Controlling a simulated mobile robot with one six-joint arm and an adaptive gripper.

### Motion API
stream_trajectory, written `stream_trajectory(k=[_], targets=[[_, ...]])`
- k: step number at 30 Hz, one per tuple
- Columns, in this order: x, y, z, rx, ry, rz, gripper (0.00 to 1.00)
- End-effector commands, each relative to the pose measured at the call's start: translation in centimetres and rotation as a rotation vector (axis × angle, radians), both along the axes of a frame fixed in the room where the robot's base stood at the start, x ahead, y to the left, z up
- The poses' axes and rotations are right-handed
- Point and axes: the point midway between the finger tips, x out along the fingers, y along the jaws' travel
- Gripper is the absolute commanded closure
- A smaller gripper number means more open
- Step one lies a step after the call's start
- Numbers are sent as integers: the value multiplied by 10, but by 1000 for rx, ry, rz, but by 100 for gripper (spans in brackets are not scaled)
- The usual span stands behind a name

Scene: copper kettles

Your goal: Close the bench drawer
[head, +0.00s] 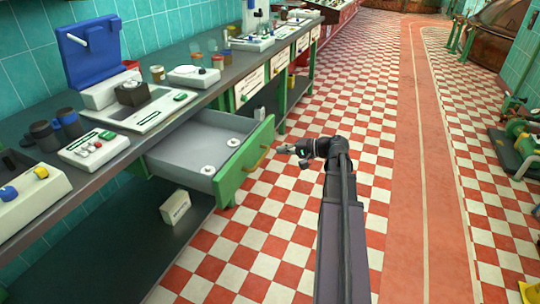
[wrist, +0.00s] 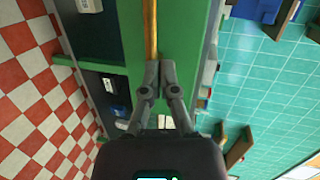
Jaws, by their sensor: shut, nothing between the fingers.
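The bench drawer (head: 193,137) is pulled well out from the bench in the head view. Its grey inside holds a few small white round pieces. Its green front (head: 232,172) carries a brass bar handle (head: 258,160). My gripper (head: 281,149) is shut and empty, just right of the drawer front near the handle. In the wrist view my fingertips (wrist: 159,76) are together before the green front (wrist: 190,35), at the lower end of the visible brass handle (wrist: 150,28). I cannot tell whether they touch it.
The grey bench top (head: 100,177) holds scales, dark mugs (head: 70,123) and a blue-backed device (head: 90,50). A white box (head: 175,207) stands on the shelf below the drawer.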

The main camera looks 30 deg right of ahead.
Motion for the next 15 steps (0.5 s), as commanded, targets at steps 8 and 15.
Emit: stream_trajectory(k=[8,15], targets=[[-8,-63,-28,126,-113,-100,100],[-16,-90,-30,182,-170,-143,100]])
